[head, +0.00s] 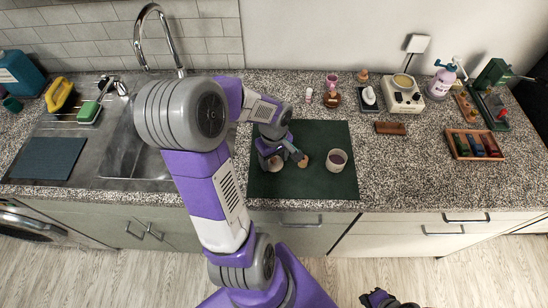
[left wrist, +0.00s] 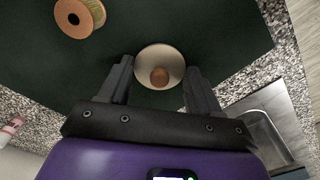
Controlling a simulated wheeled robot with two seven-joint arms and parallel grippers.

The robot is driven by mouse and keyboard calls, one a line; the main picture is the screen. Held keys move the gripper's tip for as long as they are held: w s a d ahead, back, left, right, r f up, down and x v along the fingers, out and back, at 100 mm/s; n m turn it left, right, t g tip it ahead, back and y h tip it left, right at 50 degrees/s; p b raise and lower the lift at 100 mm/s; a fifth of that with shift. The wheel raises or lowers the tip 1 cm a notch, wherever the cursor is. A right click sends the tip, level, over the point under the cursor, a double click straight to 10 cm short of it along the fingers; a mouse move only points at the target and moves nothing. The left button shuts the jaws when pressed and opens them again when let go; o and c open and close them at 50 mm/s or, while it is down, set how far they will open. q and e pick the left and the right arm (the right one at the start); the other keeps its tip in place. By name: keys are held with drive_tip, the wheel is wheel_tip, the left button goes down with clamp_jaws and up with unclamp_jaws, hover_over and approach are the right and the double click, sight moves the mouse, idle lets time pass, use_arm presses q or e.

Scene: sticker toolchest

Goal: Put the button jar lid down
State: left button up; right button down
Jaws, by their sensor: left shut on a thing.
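The button jar lid (left wrist: 147,60) is a cream disc with a brown knob, seen between the fingers of my left gripper (left wrist: 160,78) in the left wrist view. My left gripper is shut on the lid, over the left part of the dark green mat (head: 318,135). In the head view my left gripper (head: 283,160) hides part of the lid. I cannot tell whether the lid touches the mat. A cream jar (head: 337,166), open and dark inside, stands on the mat to the right. My right gripper (head: 385,299) shows only partly at the bottom edge.
A spool (head: 304,160) lies on the mat close right of my left gripper; it also shows in the left wrist view (left wrist: 92,14). The sink (head: 120,150) is left of the mat. Small items and a wooden tray (head: 453,146) stand behind and right. Counter right of the mat has free room.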

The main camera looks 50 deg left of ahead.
sight(274, 160)
use_arm(q)
drive_tip(key=o, duration=1)
drive_tip(key=shift+r+p, duration=0.15)
drive_tip(key=shift+p, duration=0.15)
wheel_tip(274, 160, up, 12)
drive_tip(key=p, duration=0.2)
drive_tip(key=shift+p, duration=0.4)
